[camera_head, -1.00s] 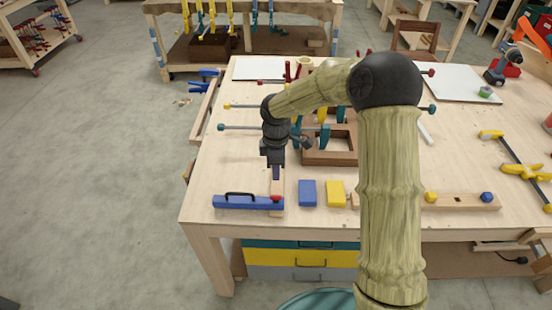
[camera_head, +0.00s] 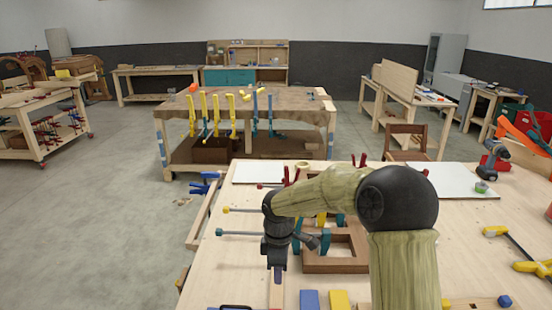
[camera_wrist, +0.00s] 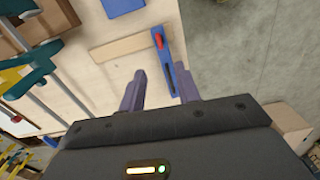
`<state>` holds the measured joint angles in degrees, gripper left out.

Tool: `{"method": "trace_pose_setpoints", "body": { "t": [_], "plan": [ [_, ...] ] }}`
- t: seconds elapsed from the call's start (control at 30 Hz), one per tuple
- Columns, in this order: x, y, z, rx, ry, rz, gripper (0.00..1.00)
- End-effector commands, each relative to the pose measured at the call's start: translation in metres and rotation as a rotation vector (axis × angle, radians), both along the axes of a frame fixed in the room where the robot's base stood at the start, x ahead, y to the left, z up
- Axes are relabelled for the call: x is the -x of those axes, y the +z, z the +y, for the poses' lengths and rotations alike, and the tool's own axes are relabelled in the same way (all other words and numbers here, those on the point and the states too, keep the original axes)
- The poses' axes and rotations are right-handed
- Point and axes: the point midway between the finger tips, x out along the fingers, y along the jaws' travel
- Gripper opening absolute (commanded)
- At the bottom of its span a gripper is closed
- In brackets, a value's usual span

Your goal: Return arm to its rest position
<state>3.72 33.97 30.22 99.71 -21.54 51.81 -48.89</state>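My gripper (camera_head: 277,277) hangs fingers-down over the front left part of the wooden workbench (camera_head: 232,270). In the wrist view my gripper (camera_wrist: 160,78) has its two fingers apart, with nothing held between them. Beyond the fingertips lie a blue bar-shaped clamp (camera_wrist: 176,62) with a red part and a pale wooden strip (camera_wrist: 128,45). My arm is bent over the bench and hides part of its middle. In the head view the clamp is mostly cut off at the bottom edge.
A brown wooden frame (camera_head: 345,263) with clamps stands right of my gripper. A blue block (camera_head: 309,300) and a yellow block (camera_head: 340,300) lie near the front. A white board (camera_head: 460,181) and a drill (camera_head: 495,156) are at the back right.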

Motion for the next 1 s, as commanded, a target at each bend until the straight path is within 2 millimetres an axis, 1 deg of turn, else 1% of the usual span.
{"method": "trace_pose_setpoints", "body": {
  "t": [0.07, 0.17, 0.37, 0.4, 0.47, 0.5, 0.6, 0.7, 0.73, 0.8, 1.0],
  "plan": [
    [0.014, 0.003, -0.012, 0.008, -0.094, -0.012, 0.33],
    [0.038, 0.006, -0.034, 0.008, -0.279, -0.035, 0.33],
    [0.094, 0.012, -0.085, -0.028, -0.739, -0.099, 0.33],
    [0.106, 0.014, -0.095, -0.042, -0.836, -0.113, 0.33],
    [0.124, 0.015, -0.108, -0.067, -0.983, -0.133, 0.33],
    [0.137, 0.016, -0.117, -0.086, -1.081, -0.146, 0.33],
    [0.163, 0.016, -0.134, -0.134, -1.292, -0.171, 0.33],
    [0.180, 0.015, -0.143, -0.169, -1.424, -0.184, 0.33],
    [0.183, 0.015, -0.144, -0.174, -1.447, -0.185, 0.33],
    [0.186, 0.015, -0.146, -0.181, -1.473, -0.187, 0.33],
    [0.185, 0.015, -0.145, -0.180, -1.472, -0.187, 0.33]
  ]
}}
